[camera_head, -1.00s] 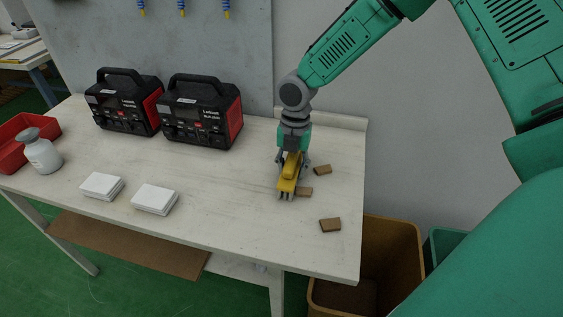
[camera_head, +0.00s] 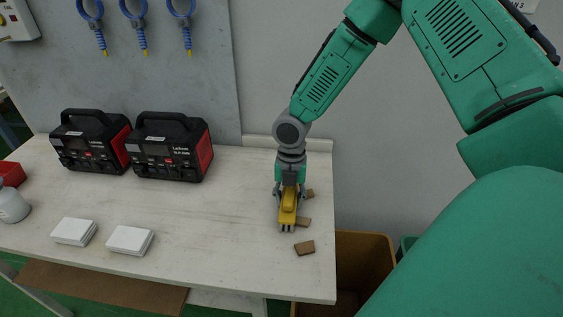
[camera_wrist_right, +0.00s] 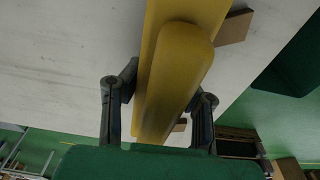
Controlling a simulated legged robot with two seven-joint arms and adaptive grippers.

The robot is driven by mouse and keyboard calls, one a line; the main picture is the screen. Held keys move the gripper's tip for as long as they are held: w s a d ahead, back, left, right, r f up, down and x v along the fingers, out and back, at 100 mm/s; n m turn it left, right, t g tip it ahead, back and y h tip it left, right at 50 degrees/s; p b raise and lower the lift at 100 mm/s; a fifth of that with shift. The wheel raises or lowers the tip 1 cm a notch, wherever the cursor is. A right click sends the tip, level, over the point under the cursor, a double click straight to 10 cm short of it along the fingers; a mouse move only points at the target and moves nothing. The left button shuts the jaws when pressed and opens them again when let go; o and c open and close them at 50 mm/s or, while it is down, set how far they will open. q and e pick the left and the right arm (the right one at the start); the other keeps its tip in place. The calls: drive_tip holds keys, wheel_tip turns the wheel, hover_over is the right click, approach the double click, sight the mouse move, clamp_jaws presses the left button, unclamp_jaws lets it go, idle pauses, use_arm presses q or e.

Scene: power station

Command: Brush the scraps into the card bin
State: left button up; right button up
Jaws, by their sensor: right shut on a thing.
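My right gripper (camera_head: 289,192) is shut on a yellow brush (camera_head: 288,204), bristles down at the tabletop. The brush's yellow handle also fills the middle of the right wrist view (camera_wrist_right: 175,80), between the two fingers. Three brown scraps lie near the table's right end: one (camera_head: 310,194) behind and right of the brush, one (camera_head: 304,222) close at the brush's right side, one (camera_head: 304,248) nearer the front. Whether the brush touches the middle scrap is unclear. The brown card bin (camera_head: 372,255) stands on the floor beyond the table's right edge, partly hidden by the table and my arm.
On the pale table (camera_head: 200,215) stand two black-and-red power units (camera_head: 90,142) (camera_head: 170,147). Two white stacks (camera_head: 74,231) (camera_head: 129,240), a white jar (camera_head: 12,206) and a red tray (camera_head: 11,173) are at the left. The table between them and the brush is clear.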

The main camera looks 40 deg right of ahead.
drive_tip(key=shift+s+d+r+p, duration=0.15)
drive_tip(key=shift+s+d+p, duration=0.55)
drive_tip(key=shift+s, duration=0.3)
drive_tip(key=shift+s+d, duration=0.35)
drive_tip(key=shift+d, duration=0.1)
drive_tip(key=shift+s+d+p, duration=1.05)
drive_tip(key=shift+s+p, duration=0.05)
drive_tip(key=shift+s, duration=0.05)
drive_tip(key=shift+s+d+p, duration=0.4)
drive_tip(key=shift+s+d, duration=0.2)
drive_tip(key=shift+s, duration=0.05)
drive_tip(key=shift+s+d+p, duration=0.95)
drive_tip(key=shift+s+d, duration=0.05)
drive_tip(key=shift+s, duration=0.25)
drive_tip(key=shift+s+d, duration=0.5)
drive_tip(key=shift+s, duration=0.05)
wheel_tip(320, 180, up, 7)
drive_tip(key=p, duration=0.8)
hover_over(333, 211)
drive_tip(key=s, duration=0.1)
drive_tip(key=shift+s+d, duration=0.15)
drive_tip(key=shift+d, duration=0.3)
